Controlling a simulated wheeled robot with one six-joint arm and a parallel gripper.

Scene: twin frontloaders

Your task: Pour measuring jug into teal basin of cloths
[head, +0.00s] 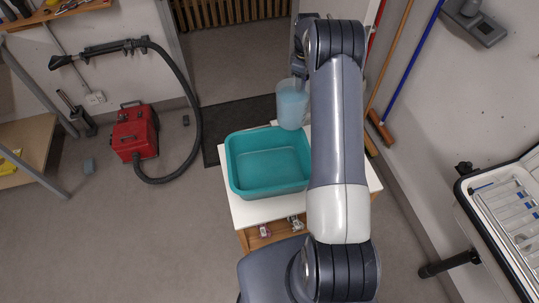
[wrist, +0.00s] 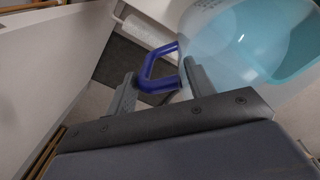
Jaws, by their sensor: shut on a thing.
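The measuring jug (head: 292,104) is translucent pale blue and stands out at the back right of the basin in the head view. The wrist view shows its clear wall (wrist: 235,45) and dark blue handle (wrist: 150,75). My gripper (wrist: 160,88) is shut on that handle, with a finger on each side. In the head view my gripper (head: 299,78) is partly hidden by my arm. I cannot tell whether the jug touches the table. The teal basin (head: 268,138) sits on the white-topped table. Its visible inside looks bare, with no cloths seen.
The white-topped table (head: 245,212) has small items (head: 265,230) on a lower shelf. A red vacuum (head: 135,132) with a black hose stands on the floor at left. Brooms (head: 380,130) lean on the right wall. An open white case (head: 505,200) is at far right.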

